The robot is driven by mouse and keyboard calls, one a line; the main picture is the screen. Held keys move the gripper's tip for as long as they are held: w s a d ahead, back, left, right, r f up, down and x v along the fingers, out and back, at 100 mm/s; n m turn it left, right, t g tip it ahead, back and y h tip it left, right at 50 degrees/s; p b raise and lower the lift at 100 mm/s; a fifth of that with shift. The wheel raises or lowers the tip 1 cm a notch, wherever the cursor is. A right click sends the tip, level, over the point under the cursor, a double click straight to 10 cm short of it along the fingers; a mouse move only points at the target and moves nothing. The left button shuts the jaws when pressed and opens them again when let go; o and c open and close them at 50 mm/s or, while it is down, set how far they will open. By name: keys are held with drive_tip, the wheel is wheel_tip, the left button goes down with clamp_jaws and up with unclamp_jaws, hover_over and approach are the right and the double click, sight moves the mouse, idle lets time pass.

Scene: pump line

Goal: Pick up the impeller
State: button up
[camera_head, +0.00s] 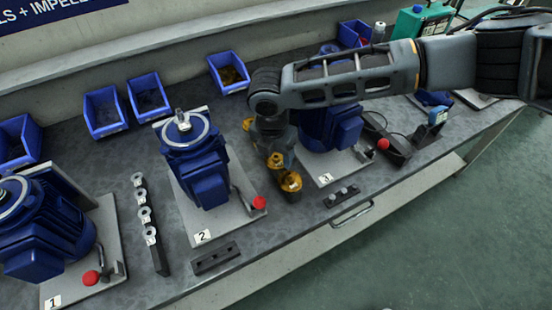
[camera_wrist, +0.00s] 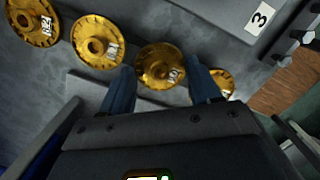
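Several gold, round impellers with raised hubs and small white labels lie in a row; the label text is too small to read. In the wrist view one impeller (camera_wrist: 160,67) lies between and just beyond my two blue fingertips. My gripper (camera_wrist: 159,72) is open; I cannot tell whether the fingers touch that impeller. Two more impellers (camera_wrist: 97,42) lie to its left, and a partly hidden one (camera_wrist: 222,83) is to its right behind a finger. In the head view my arm hides part of the row, and the nearest visible impeller (camera_head: 289,182) is below my wrist.
Blue motor 2 (camera_head: 197,165) stands left of the row and blue motor 3 (camera_head: 335,125) right of it, both on plates. A rack of metal rings (camera_head: 147,220), a black block (camera_head: 215,258) and blue bins (camera_head: 105,110) are also on the grey bench.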

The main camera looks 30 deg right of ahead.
drive_tip(key=c, duration=0.3)
drive_tip(key=shift+r, duration=0.1)
